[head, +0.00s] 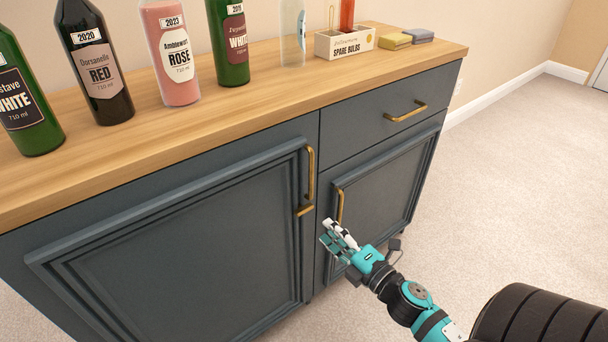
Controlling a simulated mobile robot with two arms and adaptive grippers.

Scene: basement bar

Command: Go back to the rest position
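My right gripper (332,234) is in front of the dark blue-grey cabinet (318,150), in the lower middle of the head view. Its fingers point up and left, just below the brass handle (340,205) of the right door (385,190). I see nothing held in it, but the angle does not show how far apart the fingers are. I cannot tell whether it touches the cabinet. My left gripper is out of view.
Several bottles, including a rosé bottle (176,55), stand on the wooden top (250,100). A spare bulbs box (344,43) and sponges (393,41) sit at its right end. The drawer (390,118) looks shut. Carpet (520,160) to the right is clear.

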